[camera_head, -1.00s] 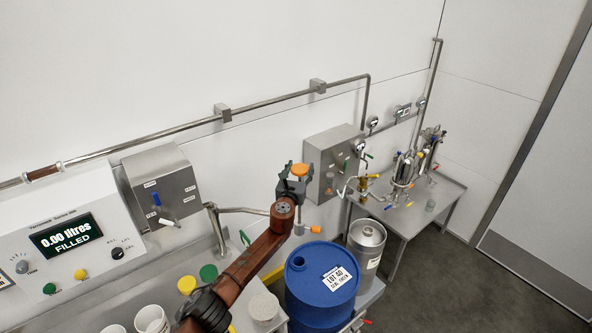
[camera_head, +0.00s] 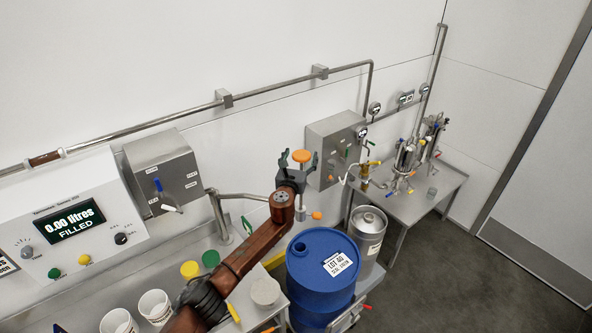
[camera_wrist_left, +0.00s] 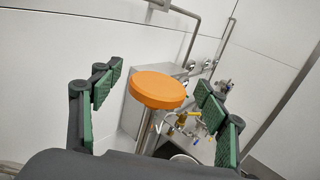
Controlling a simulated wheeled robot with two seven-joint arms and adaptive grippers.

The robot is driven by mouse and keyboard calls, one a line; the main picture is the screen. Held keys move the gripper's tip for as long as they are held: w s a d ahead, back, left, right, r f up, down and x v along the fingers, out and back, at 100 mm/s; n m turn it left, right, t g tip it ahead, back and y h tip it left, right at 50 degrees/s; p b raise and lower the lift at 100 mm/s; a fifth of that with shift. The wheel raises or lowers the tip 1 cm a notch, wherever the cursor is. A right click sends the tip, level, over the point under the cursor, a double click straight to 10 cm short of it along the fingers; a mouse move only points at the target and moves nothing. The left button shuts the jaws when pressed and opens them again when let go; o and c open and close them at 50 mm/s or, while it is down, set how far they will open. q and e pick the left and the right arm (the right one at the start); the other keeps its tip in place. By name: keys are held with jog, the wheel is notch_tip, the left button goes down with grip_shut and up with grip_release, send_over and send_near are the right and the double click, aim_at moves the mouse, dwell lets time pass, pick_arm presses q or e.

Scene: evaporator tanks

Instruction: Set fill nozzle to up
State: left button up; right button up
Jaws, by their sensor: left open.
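The fill nozzle shows as an upright metal rod with a round orange knob (camera_head: 302,156) on top, standing above the blue drum (camera_head: 318,285). Another orange piece (camera_head: 316,215) shows lower down, beside my arm. A bent steel pipe (camera_head: 240,196) leads toward it from the left; my arm hides part of the nozzle. My left gripper (camera_head: 298,166) is open at the knob, one finger on each side. In the left wrist view, the orange knob (camera_wrist_left: 158,89) sits between the green-padded fingers, with gaps on both sides. My right gripper is not in view.
A steel keg (camera_head: 368,235) stands beside the drum. Open floor is at right.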

pick_arm(q)
jog(key=v, duration=1)
jog(key=shift+f, duration=0.15)
